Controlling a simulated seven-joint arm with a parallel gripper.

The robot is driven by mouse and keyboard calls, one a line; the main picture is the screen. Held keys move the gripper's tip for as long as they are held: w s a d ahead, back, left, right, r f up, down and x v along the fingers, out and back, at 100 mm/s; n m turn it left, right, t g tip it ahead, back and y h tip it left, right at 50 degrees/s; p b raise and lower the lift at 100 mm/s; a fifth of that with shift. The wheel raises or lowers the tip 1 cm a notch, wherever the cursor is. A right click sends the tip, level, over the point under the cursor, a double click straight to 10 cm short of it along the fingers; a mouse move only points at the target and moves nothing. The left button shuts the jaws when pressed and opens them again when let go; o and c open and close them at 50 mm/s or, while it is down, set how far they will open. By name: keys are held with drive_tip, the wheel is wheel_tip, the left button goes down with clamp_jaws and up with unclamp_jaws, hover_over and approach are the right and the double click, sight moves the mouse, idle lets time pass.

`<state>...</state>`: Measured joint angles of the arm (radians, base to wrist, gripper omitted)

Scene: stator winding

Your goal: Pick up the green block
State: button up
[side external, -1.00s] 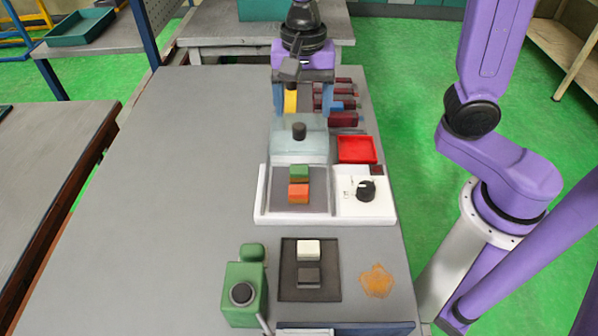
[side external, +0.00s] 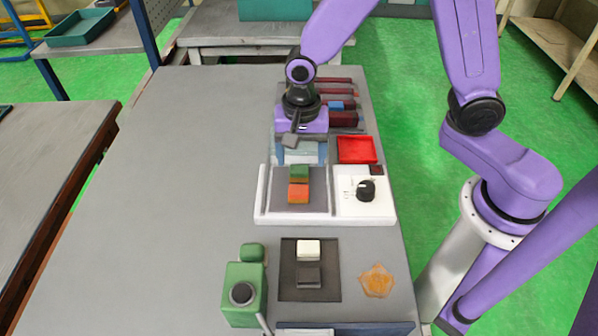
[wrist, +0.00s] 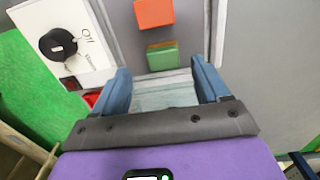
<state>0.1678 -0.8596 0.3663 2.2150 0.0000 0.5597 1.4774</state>
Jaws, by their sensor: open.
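The green block (side external: 299,171) sits on the grey plate of the white-framed unit, directly behind the orange block (side external: 299,193). In the wrist view the green block (wrist: 162,57) lies just beyond the fingertips, between their lines, with the orange block (wrist: 154,13) beyond it. My gripper (side external: 300,158) is behind the green block in the side view, apart from it. In the wrist view my gripper (wrist: 160,78) has its two blue fingers spread, with nothing between them but the pale surface below.
A red tray (side external: 356,150) and a black knob (side external: 366,187) on a white panel stand to the right of the blocks. A white block (side external: 308,248) lies on a dark mat in front, beside a green machine (side external: 242,292). The table's left side is clear.

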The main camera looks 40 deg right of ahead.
sight(299, 169)
drive_tip(key=shift+w+a+f, duration=0.1)
drive_tip(key=shift+f, duration=1)
drive_tip(key=shift+w+a+f, duration=0.1)
drive_tip(key=shift+f, duration=0.95)
drive_tip(key=c, duration=1.1)
